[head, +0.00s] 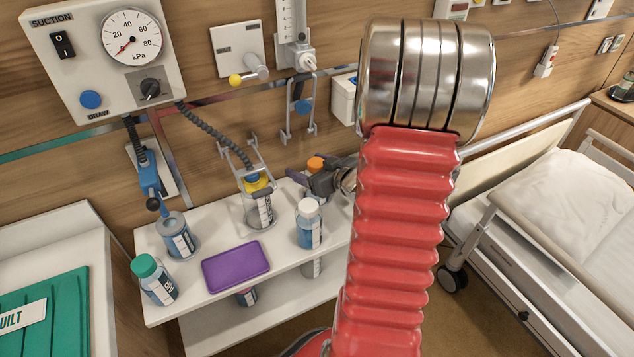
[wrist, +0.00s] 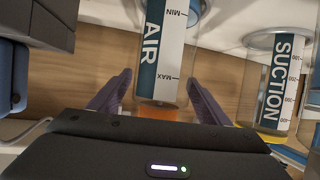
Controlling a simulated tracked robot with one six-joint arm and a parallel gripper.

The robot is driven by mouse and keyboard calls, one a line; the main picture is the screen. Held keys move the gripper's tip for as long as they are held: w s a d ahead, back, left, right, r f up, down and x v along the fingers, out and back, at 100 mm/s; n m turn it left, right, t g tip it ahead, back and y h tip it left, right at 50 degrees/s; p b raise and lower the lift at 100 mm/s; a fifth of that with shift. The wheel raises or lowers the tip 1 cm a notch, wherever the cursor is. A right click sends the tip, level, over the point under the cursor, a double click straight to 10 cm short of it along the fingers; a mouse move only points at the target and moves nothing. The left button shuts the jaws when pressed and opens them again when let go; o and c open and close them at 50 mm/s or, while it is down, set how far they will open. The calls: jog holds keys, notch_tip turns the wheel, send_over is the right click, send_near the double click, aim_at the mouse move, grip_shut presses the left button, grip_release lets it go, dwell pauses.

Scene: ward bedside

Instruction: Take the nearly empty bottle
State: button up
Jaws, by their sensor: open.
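My gripper (head: 306,182) is open above the back of the white shelf unit (head: 215,292). In the wrist view its two fingers (wrist: 160,80) stand either side of an AIR-labelled bottle with an orange cap (wrist: 165,113); I see no grip on it. In the head view the orange cap (head: 315,163) shows just behind my gripper, the body mostly hidden. A white-capped bottle (head: 309,228) stands in front of my gripper. A teal-capped bottle (head: 155,280) stands at the front left. I cannot tell which bottle is nearly empty.
A yellow-topped suction jar (head: 259,210) sits left of my gripper; it also shows at right in the wrist view (wrist: 277,85). A grey-topped jar (head: 177,240) and a purple tray (head: 236,267) are on the shelf. A hose and wall brackets are behind. A bed (head: 560,230) is at right.

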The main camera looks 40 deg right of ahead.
jog(key=shift+c, duration=0.5)
jog(key=c, duration=1.1)
jog(key=shift+r, duration=0.1)
